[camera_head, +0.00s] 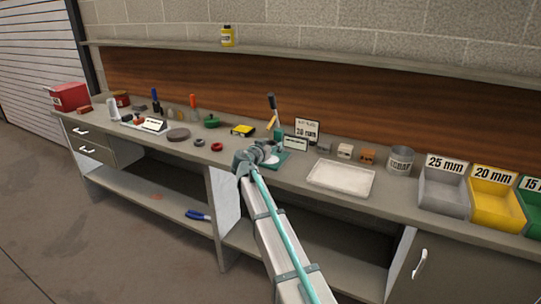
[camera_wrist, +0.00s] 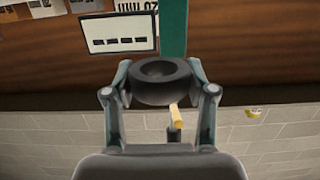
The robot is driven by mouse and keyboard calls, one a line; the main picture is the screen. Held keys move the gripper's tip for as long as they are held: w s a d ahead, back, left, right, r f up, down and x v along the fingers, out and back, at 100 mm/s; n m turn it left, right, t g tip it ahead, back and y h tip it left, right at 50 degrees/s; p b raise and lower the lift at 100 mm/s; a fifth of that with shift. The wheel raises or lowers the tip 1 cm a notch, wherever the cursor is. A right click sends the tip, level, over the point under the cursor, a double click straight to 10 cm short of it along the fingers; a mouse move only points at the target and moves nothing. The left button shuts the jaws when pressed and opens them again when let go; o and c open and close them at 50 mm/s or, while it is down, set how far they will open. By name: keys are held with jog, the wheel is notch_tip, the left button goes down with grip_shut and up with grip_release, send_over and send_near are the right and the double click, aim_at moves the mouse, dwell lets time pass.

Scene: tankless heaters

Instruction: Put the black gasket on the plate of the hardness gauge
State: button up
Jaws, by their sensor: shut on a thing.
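The black gasket (camera_wrist: 162,92) is a thick dark ring. My gripper (camera_wrist: 161,84) is shut on it, with a finger on each side in the wrist view. In the head view my gripper (camera_head: 257,153) is over the bench at the hardness gauge, and the gasket is hard to make out there. The hardness gauge (camera_head: 284,161) has a green base, a pale round plate (camera_head: 271,158) and a lever with a black handle (camera_head: 272,102). My gripper partly covers the gauge and plate. The gauge's green post (camera_wrist: 173,30) stands behind the gasket in the wrist view.
A white tray (camera_head: 341,179) lies right of the gauge, with a metal can (camera_head: 400,161) and labelled grey (camera_head: 442,190) and yellow (camera_head: 493,196) bins beyond. A red ring (camera_head: 216,147) and a dark ring (camera_head: 199,142) lie to the left. Small signs (camera_head: 307,130) stand behind the gauge.

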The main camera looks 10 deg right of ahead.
jog(key=w+f, duration=0.3)
jog(key=shift+f, duration=0.2)
jog(key=f+p, duration=0.1)
jog(key=f, duration=0.2)
jog(key=shift+w+f, duration=0.1)
jog(key=shift+w, duration=0.1)
jog(key=shift+f, duration=0.25)
jog(key=shift+f+b, duration=0.15)
jog(key=shift+b, duration=0.25)
jog(key=o, duration=1.1)
jog(key=shift+o, duration=0.2)
jog(key=shift+r+p, duration=0.2)
jog(key=shift+p, duration=0.1)
jog(key=b+v, duration=0.2)
jog(key=v, duration=1)
